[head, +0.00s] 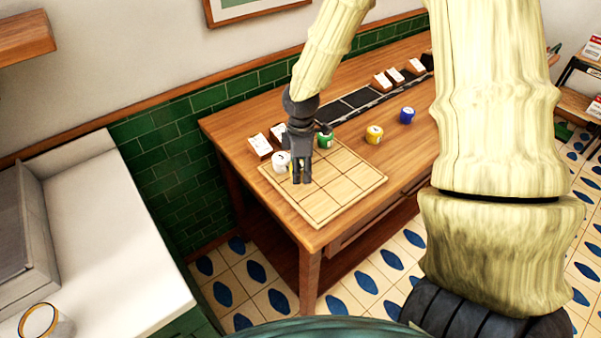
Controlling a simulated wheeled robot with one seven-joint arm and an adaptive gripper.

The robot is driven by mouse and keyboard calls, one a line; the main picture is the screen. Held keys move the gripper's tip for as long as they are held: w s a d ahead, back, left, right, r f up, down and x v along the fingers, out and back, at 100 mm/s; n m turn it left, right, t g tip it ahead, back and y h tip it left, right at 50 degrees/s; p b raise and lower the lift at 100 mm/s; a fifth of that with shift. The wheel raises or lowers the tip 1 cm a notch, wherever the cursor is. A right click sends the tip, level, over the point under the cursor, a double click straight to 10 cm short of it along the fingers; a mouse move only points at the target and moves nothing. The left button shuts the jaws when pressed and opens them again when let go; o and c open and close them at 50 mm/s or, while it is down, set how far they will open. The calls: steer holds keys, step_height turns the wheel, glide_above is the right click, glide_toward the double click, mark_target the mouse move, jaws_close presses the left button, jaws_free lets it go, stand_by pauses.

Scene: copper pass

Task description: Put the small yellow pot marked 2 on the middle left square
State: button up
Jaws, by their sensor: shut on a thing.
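My gripper (302,181) points down over the left part of the pale wooden board (340,198), which is marked in squares. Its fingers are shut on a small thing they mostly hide. A sliver of yellow shows beside the fingers, so it looks like a small yellow pot; no number can be read. Another yellow pot (374,134) stands on the table to the right of the board. I cannot tell whether the gripper's load touches the board.
A white pot (280,161) stands just left of my gripper, and a green pot (325,140) just behind it. A blue pot (407,116) stands farther right. Card holders (260,145) and a dark strip (357,99) line the table's back. The board's front squares are clear.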

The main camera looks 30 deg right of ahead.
steer(key=shift+f+p, duration=0.3)
steer(key=shift+f, duration=0.2)
steer(key=shift+f+p, duration=0.35)
steer(key=shift+f, duration=0.85)
steer(key=shift+f, duration=0.15)
steer(key=o, duration=1.1)
steer(key=shift+w+r, duration=0.1)
steer(key=shift+r, duration=0.15)
steer(key=shift+r+b, duration=1.5)
steer(key=shift+r, duration=4.4)
